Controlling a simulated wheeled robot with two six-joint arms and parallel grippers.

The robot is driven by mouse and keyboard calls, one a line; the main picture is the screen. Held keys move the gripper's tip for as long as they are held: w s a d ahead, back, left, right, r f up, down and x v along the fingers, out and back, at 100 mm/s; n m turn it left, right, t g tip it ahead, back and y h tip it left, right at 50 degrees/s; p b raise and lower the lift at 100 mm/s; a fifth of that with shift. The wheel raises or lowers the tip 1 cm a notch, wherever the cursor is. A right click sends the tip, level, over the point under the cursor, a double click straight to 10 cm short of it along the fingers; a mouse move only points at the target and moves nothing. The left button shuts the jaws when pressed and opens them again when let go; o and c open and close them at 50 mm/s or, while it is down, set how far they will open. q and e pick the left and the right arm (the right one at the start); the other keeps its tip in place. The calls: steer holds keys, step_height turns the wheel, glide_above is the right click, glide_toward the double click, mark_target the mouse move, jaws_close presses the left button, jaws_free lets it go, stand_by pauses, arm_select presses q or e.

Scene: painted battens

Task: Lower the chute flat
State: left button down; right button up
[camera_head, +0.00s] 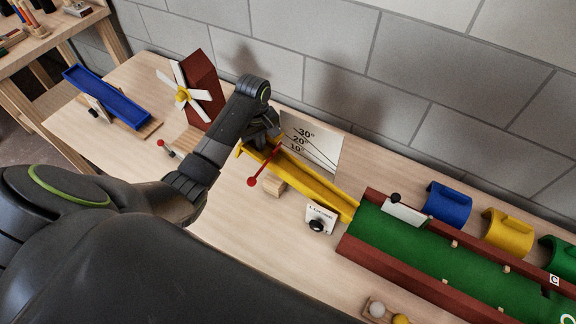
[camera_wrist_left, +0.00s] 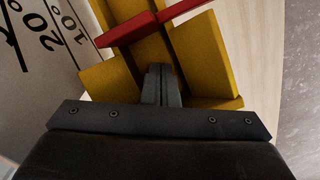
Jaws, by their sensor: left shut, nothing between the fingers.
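The yellow chute (camera_head: 312,184) slopes from its upper left end down to the green lane (camera_head: 400,232). Its left end is a little raised, near the 10° mark of the white angle board (camera_head: 314,143). A red rod (camera_head: 264,167) with a round knob crosses the chute near that end. In the left wrist view the yellow chute (camera_wrist_left: 205,50) and the red rod (camera_wrist_left: 150,26) lie just ahead of the fingers. My left gripper (camera_wrist_left: 161,80) is shut and empty at the chute's raised end; I cannot tell whether it touches. My right gripper is not in view.
A wooden block (camera_head: 273,186) is beside the chute, and a small sign with a black knob (camera_head: 317,224) stands in front. A pinwheel (camera_head: 184,95) and a blue trough (camera_head: 107,96) are at the left. Blue and yellow arches (camera_head: 447,203) stand behind the lane.

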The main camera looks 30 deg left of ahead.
arm_select(q)
steer(key=shift+f+b, duration=2.3)
steer(key=shift+f, duration=3.3)
step_height(320, 180, up, 12)
steer(key=p, duration=1.4)
steer(key=shift+r, duration=0.2)
steer(key=shift+f, duration=0.1)
steer(key=shift+s, duration=0.1)
